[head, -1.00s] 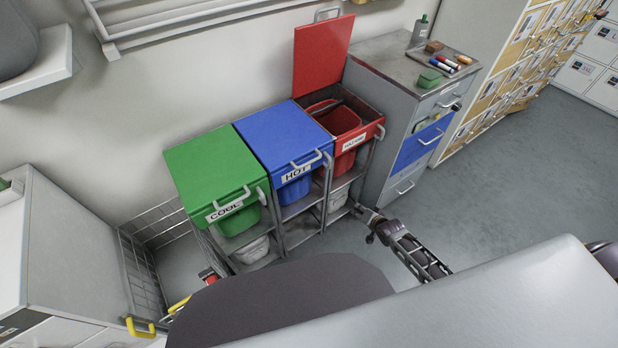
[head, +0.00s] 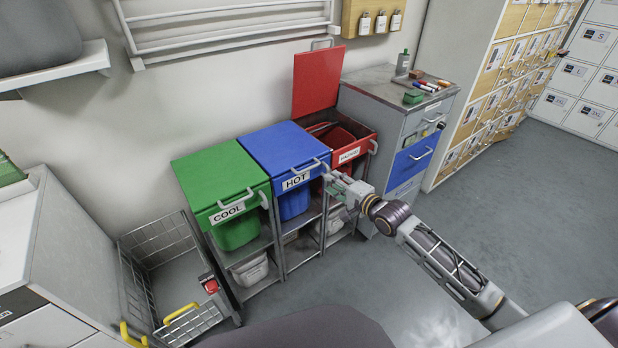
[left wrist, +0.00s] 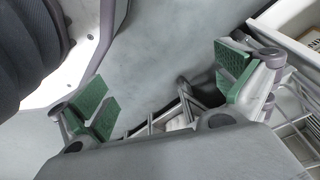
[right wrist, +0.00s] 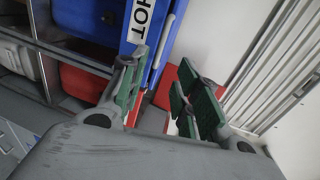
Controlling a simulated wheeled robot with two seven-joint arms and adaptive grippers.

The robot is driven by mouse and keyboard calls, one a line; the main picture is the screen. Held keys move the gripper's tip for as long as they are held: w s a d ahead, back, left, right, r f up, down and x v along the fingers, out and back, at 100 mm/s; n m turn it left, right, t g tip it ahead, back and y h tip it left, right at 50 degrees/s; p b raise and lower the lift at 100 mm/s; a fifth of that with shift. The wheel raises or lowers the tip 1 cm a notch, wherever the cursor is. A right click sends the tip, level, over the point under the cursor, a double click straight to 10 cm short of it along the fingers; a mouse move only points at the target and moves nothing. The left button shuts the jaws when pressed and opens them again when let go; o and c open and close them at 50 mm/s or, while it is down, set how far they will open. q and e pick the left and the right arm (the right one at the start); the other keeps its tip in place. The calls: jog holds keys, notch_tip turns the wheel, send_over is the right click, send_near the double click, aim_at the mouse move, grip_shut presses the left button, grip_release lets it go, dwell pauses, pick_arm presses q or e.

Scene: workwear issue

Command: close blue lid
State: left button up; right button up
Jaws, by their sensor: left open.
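The blue lid (head: 285,147) lies flat and closed on the bin labelled HOT, with a pale handle (head: 303,172) at its front edge. My right gripper (head: 333,184) is in front of the bins, close to the right end of that handle. In the right wrist view my right gripper (right wrist: 160,100) has its green pads apart with nothing seen held; the HOT label (right wrist: 140,20) and blue front are just beyond. Whether it touches the handle is unclear. My left gripper (left wrist: 165,95) is open and empty over the floor; the head view does not show it.
The green lid (head: 217,178) on the COOL bin is closed. The red lid (head: 318,82) stands upright over the open red bin (head: 350,150). A grey drawer cabinet (head: 395,125) is right of it. A wire basket (head: 195,322) stands left. The floor at right is clear.

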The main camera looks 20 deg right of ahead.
aim_at(311, 168)
pick_arm(q)
jog(key=shift+w, duration=0.1)
pick_arm(e)
jog(key=shift+w+a, duration=0.15)
dwell(0.3)
jog(key=shift+b+x, duration=1.3)
jog(key=shift+x, duration=5.2)
jog(key=shift+w, duration=0.25)
pick_arm(q)
notch_tip(311, 168, up, 8)
jog(key=w+d, duration=0.1)
jog(key=d, duration=0.1)
jog(key=shift+w+d+g, duration=0.2)
jog(key=shift+d+g, duration=0.1)
jog(key=shift+s+f, duration=0.1)
